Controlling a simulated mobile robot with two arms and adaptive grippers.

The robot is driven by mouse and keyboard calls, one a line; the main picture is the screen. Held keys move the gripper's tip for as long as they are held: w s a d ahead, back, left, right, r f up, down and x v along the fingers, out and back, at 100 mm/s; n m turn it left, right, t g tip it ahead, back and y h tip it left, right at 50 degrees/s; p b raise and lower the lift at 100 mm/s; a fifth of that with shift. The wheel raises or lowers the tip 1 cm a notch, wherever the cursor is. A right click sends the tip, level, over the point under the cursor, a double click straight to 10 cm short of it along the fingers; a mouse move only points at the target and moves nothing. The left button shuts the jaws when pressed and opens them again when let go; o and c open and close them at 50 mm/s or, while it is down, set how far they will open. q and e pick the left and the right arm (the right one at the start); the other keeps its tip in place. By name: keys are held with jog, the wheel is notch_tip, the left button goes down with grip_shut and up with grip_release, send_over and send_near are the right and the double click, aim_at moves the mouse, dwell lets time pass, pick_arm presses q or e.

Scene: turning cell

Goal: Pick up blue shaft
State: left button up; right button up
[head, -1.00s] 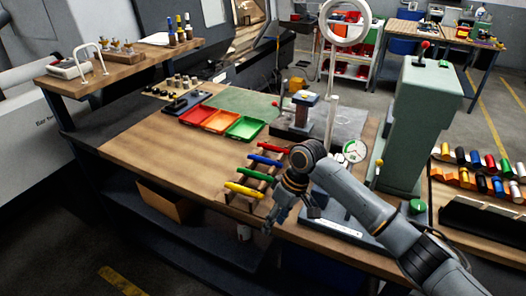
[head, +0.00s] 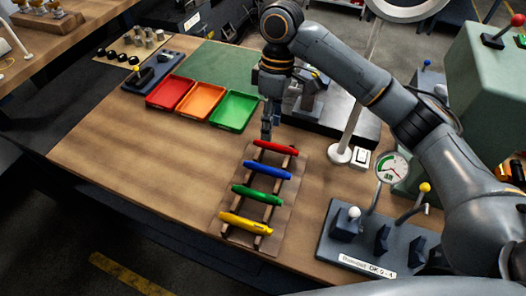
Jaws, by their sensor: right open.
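The blue shaft (head: 267,170) lies across a wooden rack (head: 287,212) on the bench, second from the back. A red shaft (head: 275,147) lies behind it. A green shaft (head: 257,195) and a yellow shaft (head: 244,223) lie in front of it. My right gripper (head: 268,134) is open and points down just behind the rack, close to the red shaft, apart from the blue shaft. Its fingers are seen nearly edge-on. My left gripper is not in view.
Red (head: 169,92), orange (head: 201,101) and green (head: 233,111) trays stand behind the rack to the left. A gauge (head: 391,168) and a lever panel (head: 362,243) stand at the right. The bench (head: 150,150) left of the rack is clear.

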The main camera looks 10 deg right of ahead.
jog(key=p, duration=0.1)
send_over(269, 167)
notch_tip(269, 167, down, 6)
jog(key=f+p, duration=0.2)
jog(key=shift+w+d+f, duration=0.15)
jog(key=shift+w+f, duration=0.15)
jog(key=shift+f, duration=0.1)
jog(key=f, duration=0.2)
jog(key=shift+s+f+p, duration=0.25)
jog(key=shift+f+p, duration=0.05)
jog(key=shift+p, duration=0.1)
jog(key=shift+f, duration=0.6)
jog(key=c, duration=1)
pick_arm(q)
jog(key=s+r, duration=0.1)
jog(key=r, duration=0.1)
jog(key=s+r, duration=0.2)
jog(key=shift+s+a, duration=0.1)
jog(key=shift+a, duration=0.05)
pick_arm(e)
grip_shut()
